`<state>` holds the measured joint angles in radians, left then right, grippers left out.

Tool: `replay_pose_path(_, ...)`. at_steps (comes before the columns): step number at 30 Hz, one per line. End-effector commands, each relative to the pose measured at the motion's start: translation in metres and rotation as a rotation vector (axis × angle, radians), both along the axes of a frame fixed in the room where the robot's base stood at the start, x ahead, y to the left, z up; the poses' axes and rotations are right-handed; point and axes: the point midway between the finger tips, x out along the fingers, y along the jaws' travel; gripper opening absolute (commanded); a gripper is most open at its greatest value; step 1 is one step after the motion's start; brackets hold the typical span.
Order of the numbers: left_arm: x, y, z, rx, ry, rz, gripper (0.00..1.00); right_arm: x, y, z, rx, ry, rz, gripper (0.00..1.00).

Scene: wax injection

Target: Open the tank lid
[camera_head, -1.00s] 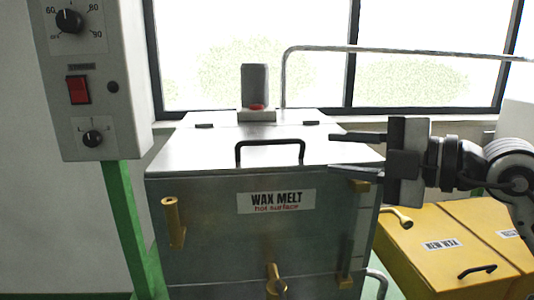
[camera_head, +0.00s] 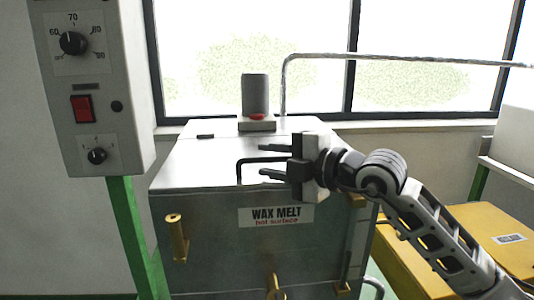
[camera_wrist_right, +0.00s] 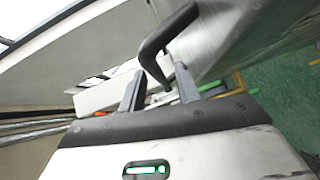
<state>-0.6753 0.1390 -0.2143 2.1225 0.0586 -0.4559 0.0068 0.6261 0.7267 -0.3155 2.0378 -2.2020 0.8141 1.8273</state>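The metal tank labelled WAX MELT (camera_head: 215,225) stands in the middle of the head view. Its flat lid (camera_head: 195,172) lies closed on top. The black lid handle (camera_head: 239,170) is at the lid's front edge, its right part hidden by my gripper. My right gripper (camera_head: 262,161) comes from the right, open, with its two fingers level with the handle, one above and one below its bar in the picture. In the right wrist view, the handle (camera_wrist_right: 160,42) stands just beyond and between the open fingertips (camera_wrist_right: 159,75); I cannot tell whether they touch it. My left gripper is not in view.
A grey cylinder (camera_head: 255,95) stands at the back of the lid. A control box (camera_head: 100,85) on a green post is at the left. A yellow bin (camera_head: 490,225) is at the right, partly behind my arm. A bent metal pipe (camera_head: 410,60) runs before the window.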

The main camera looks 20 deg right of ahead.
Motion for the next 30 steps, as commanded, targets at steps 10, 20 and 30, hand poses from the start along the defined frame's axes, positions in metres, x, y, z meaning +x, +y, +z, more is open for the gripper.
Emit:
replay_pose_path(10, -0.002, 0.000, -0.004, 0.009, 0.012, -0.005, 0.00, 0.011, 0.008, -0.002, -0.002, -0.001, 0.000, 0.33)
replay_pose_path(20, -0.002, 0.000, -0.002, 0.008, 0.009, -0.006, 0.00, 0.010, 0.007, -0.002, -0.001, -0.001, 0.000, 0.00)
replay_pose_path(30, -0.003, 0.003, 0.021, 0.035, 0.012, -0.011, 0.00, 0.013, 0.007, 0.023, 0.012, 0.050, 0.000, 0.00)
